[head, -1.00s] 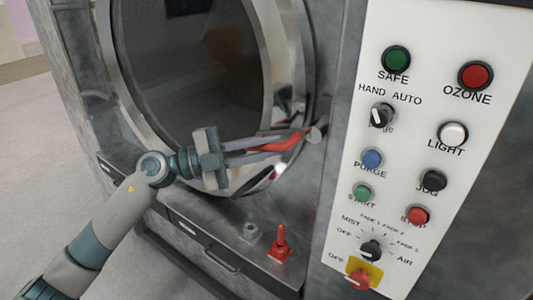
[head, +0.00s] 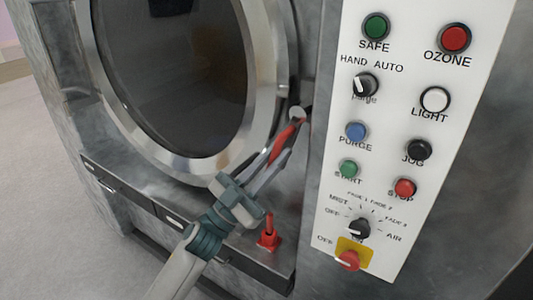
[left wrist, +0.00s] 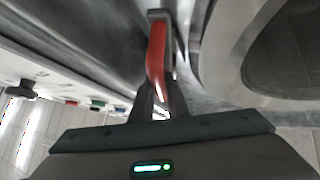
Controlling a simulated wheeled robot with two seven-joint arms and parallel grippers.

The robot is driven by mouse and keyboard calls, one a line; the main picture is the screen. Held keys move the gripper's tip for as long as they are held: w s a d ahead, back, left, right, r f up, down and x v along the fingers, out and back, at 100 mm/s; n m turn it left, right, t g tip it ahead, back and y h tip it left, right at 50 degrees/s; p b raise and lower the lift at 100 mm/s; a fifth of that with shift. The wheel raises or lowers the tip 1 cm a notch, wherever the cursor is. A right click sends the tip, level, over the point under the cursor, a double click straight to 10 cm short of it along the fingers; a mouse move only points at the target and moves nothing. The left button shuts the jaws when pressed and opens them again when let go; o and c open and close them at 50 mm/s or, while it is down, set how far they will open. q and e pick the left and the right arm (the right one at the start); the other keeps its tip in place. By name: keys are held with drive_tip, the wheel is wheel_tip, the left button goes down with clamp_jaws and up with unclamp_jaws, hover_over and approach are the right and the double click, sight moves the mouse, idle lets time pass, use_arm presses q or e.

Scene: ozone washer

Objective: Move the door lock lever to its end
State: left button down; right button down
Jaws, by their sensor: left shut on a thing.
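The door lock lever (head: 284,140) has a red handle and sits beside the lower right of the round door (head: 185,70). It slants down and left from its grey pivot (head: 296,115). My left gripper (head: 280,157) comes from below and is shut on the red handle. In the left wrist view the red lever (left wrist: 157,55) runs straight out between the fingers (left wrist: 158,100) toward its dark mount. The part of the handle between the fingers is partly hidden. My right gripper is not in view.
A control panel (head: 385,185) with several buttons and knobs is right of the lever. A small red lever (head: 269,235) stands on the ledge just right of my left arm. The door's metal rim is close on the left.

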use_arm(q)
drive_tip(key=shift+s+d+f+n+t+y+b, duration=0.15)
drive_tip(key=shift+s+d+n+t+y, duration=0.25)
drive_tip(key=shift+n+t, duration=0.65)
drive_tip(key=shift+s+d+r+n+t+y+b, duration=0.1)
drive_tip(key=shift+d+n+t+y, duration=0.15)
drive_tip(key=shift+n+t+y, duration=0.7)
drive_tip(key=shift+s+d+f+n+t+y+b, duration=0.1)
drive_tip(key=shift+s+d+n+t+y+b, duration=0.15)
drive_tip(key=shift+n+t, duration=0.85)
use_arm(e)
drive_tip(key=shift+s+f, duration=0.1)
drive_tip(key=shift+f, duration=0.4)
use_arm(q)
drive_tip(key=shift+n+g, duration=0.3)
drive_tip(key=c, duration=1.7)
unclamp_jaws()
drive_tip(key=shift+d, duration=0.1)
drive_tip(key=shift+c, duration=0.2)
